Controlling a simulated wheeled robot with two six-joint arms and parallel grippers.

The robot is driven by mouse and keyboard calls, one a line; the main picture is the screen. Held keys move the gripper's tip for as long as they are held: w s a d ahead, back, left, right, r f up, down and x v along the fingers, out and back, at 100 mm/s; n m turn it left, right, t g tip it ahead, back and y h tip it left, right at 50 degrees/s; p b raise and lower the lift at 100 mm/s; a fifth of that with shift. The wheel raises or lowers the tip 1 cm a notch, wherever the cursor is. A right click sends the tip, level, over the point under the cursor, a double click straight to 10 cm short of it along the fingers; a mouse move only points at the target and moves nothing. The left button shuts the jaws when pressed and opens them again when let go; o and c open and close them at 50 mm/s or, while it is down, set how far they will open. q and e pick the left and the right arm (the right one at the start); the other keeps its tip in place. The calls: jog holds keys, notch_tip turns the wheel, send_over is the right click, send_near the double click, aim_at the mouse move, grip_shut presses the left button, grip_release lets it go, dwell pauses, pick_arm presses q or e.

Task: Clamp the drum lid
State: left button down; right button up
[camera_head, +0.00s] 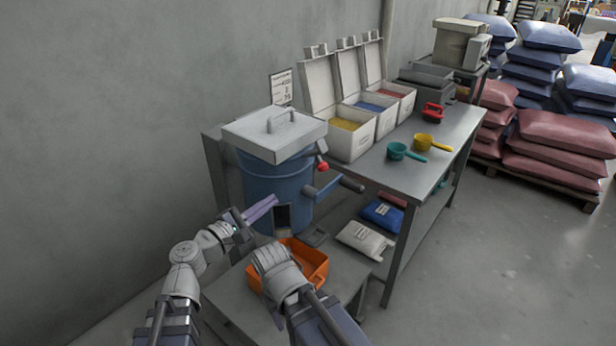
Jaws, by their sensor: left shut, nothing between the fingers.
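The blue drum (262,182) stands at the left end of the metal bench. A pale square lid (270,140) with a bar handle on top lies over it. A clamp with a red knob (322,167) sits at the drum's upper right side, just below the lid edge; I cannot tell whether it is fastened. My left gripper (272,200) is shut and empty, its purple fingers in front of the drum's lower left side. I cannot tell whether they touch it. My right gripper's wrist (275,268) is over the orange tray (318,270); its fingers are hidden.
A blue side arm with a dark grip (350,184) sticks out right of the drum. Three open-lidded bins (350,145) hold yellow, blue and red material. A green scoop (398,151), yellow scoop (424,141) and red object (432,110) lie on the bench. Sacks (366,240) lie below.

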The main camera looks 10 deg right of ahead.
pick_arm(q)
jog(key=s+d+r+p+x, duration=0.1)
jog(key=x, duration=1.1)
jog(key=shift+s+d+r+p, duration=0.15)
jog(key=shift+d+r+p, duration=0.25)
jog(key=shift+d, duration=0.1)
